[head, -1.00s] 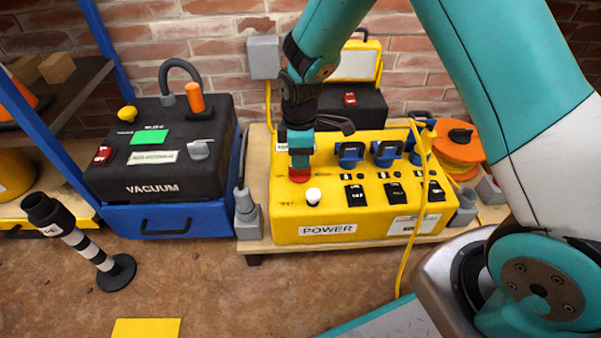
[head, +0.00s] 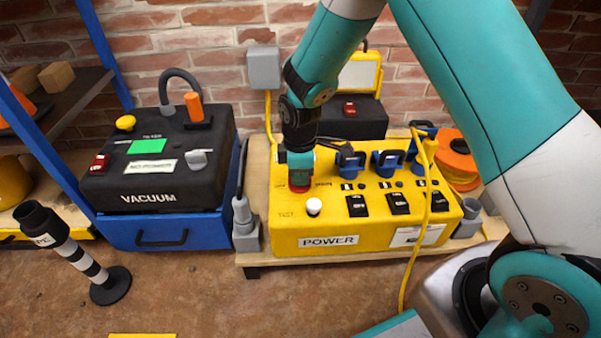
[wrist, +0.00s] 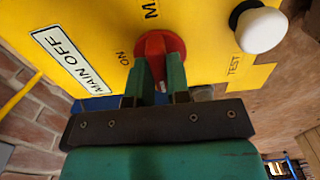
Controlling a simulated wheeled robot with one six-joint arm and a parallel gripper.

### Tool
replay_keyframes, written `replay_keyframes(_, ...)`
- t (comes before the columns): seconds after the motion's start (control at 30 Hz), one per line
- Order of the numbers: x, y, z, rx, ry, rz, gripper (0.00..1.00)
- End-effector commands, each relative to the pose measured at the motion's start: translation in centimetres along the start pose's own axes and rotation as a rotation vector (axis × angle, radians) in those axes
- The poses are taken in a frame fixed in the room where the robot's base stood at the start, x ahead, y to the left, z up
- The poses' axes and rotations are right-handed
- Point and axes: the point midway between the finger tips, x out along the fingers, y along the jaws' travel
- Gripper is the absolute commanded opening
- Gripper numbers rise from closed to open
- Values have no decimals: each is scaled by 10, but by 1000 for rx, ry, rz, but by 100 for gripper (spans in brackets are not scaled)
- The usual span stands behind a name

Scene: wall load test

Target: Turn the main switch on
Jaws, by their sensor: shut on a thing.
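The main switch is a red rotary knob (wrist: 157,46) on top of the yellow POWER box (head: 286,228). In the wrist view the letters ON stand beside it, and a white label (wrist: 68,58) reads MAIN OFF. My gripper (wrist: 160,78) is shut on the red knob, with its green fingers on either side. In the head view my gripper (head: 300,172) reaches down onto the knob (head: 300,187), which it partly hides. A white round button (head: 314,206) stands beside the knob; TEST is printed near it.
Blue plugs (head: 387,162) and black switches (head: 398,204) sit on the box's right part. A yellow cable (head: 426,210) hangs over its front. The black VACUUM unit (head: 155,185) stands to the left. A striped post (head: 85,262) stands on the floor.

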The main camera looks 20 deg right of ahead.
Motion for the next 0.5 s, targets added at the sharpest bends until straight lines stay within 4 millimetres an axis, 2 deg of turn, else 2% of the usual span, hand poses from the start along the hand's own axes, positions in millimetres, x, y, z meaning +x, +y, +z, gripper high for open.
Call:
replay_keyframes(0.27,-4,-2,0,84,-2,-5,0)
replay_keyframes(0.5,-7,-2,0,264,-3,-6,0)
